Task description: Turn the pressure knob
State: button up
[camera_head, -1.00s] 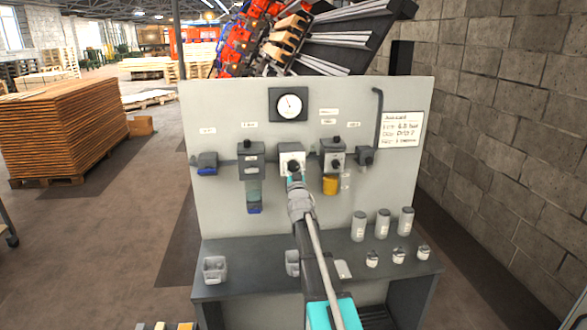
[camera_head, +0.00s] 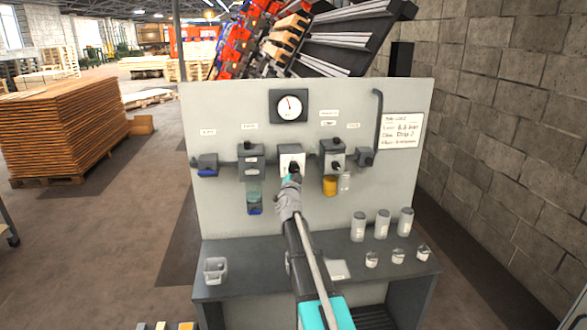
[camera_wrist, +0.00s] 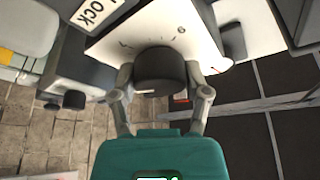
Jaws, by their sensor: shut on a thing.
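The pressure knob is a dark round knob (camera_wrist: 160,72) on a white plate (camera_head: 291,158) at the middle of the grey upright panel, below the round gauge (camera_head: 289,106). In the wrist view the white plate (camera_wrist: 208,35) lies behind the knob, with small marks on it. My gripper (camera_head: 292,179) is at the knob, with one finger on each side. It is shut on the knob. In the head view my gripper hides the lower part of the knob. The gauge has a red needle, and its scale is too small to read.
Other grey units flank the plate: one with a blue-based bowl (camera_head: 254,203), one with a yellow bowl (camera_head: 330,186). A LOCK label (camera_wrist: 96,11) shows near the knob.

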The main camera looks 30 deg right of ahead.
jog(key=shift+m+g, duration=0.3)
jog(key=shift+m, duration=0.5)
jog(key=o, duration=1.1)
jog(key=shift+o, duration=0.2)
jog(key=shift+n, duration=0.5)
